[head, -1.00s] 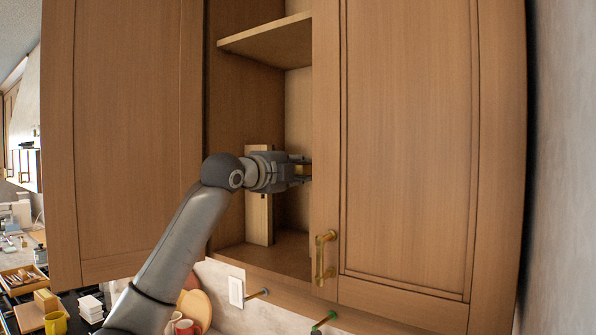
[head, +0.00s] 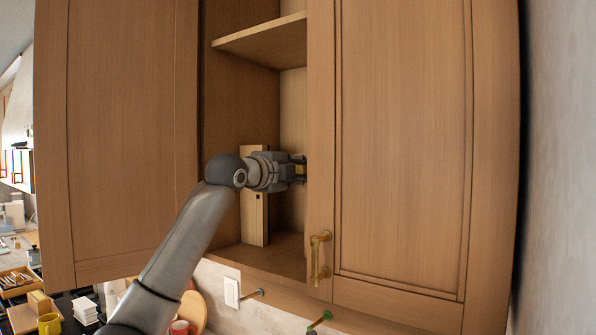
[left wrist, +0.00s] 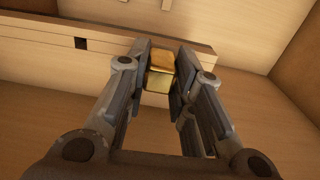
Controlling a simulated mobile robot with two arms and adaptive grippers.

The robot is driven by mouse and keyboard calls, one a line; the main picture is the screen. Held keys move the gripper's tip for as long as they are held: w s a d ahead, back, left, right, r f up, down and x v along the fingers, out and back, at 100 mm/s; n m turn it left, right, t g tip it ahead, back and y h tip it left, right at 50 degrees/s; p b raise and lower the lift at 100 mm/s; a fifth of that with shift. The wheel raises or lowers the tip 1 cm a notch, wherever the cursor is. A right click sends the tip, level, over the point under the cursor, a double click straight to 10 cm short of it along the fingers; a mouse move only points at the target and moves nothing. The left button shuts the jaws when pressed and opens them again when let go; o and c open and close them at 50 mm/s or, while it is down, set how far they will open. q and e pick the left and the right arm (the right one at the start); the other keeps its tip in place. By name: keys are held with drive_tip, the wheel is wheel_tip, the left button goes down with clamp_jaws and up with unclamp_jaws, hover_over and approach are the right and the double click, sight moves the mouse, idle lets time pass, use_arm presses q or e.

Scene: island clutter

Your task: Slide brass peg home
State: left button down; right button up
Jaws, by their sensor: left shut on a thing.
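My left gripper (head: 297,168) reaches into the cabinet, its fingertips partly behind the edge of the right door. In the left wrist view the left gripper (left wrist: 160,75) is shut on a shiny brass peg (left wrist: 160,78), which sits between the finger pads. A pale wooden post (head: 253,215) stands upright inside the cabinet, with a small dark square hole. In the left wrist view the post (left wrist: 105,48) runs behind the fingertips, its dark square hole left of the peg. Whether the peg touches the post I cannot tell. My right gripper is not in view.
The right door (head: 400,150) and its brass handle (head: 319,258) stand close to my fingers. The left door (head: 120,150) is swung open. A shelf (head: 262,40) lies above my gripper. The cabinet floor (head: 278,250) below is clear beside the post.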

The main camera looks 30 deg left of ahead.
use_arm(q)
drive_tip(key=shift+w, duration=0.1)
drive_tip(key=c, duration=1.2)
unclamp_jaws()
drive_tip(key=shift+o, duration=0.2)
drive_tip(key=s+a, duration=0.1)
drive_tip(key=s, duration=1.1)
drive_tip(key=shift+a, duration=0.35)
